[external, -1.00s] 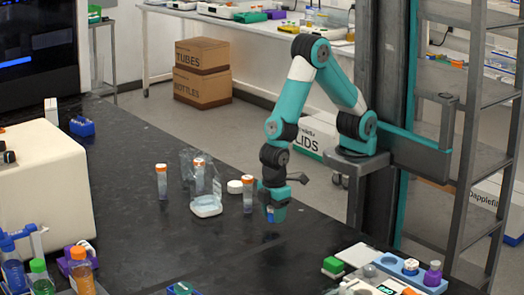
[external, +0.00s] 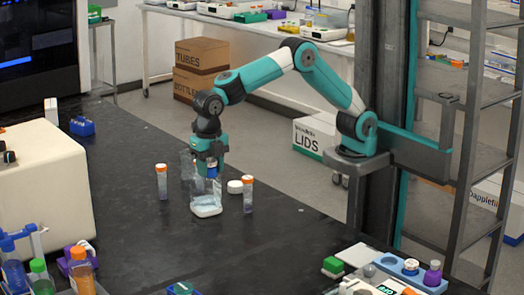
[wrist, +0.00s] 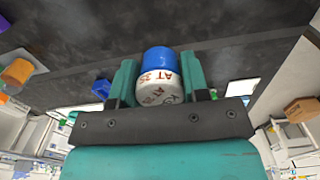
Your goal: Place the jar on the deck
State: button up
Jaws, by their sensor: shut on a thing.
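My gripper (external: 210,166) is shut on a small jar (wrist: 158,80) with a white lettered body and a blue end. In the wrist view the jar sits between the two teal fingers. In the external view only a little of the jar's blue part (external: 211,172) shows below the gripper. The gripper points down over the dark bench top (external: 290,235), right at a clear plastic holder (external: 206,210). The jar overlaps the holder's clear upper part in the picture. I cannot tell whether they touch. No part is clearly marked as the deck.
Orange-capped tubes stand left (external: 162,183) and right (external: 247,195) of the holder, and a white lid (external: 235,187) lies beside the right one. A cream machine (external: 45,190) stands at the left. A blue rack (external: 82,126) sits farther back. The bench's middle right is clear.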

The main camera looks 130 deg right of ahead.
aim_at(212, 236)
jog(key=shift+w+d+r+n, duration=0.15)
jog(key=shift+r+n, duration=0.25)
jog(key=shift+r, duration=0.05)
notch_tip(212, 236, down, 20)
jog(key=shift+r+p, duration=0.15)
jog(key=shift+p, duration=0.65)
jog(key=shift+f, duration=0.2)
jog(key=o, duration=0.9)
jog(key=shift+b, duration=0.3)
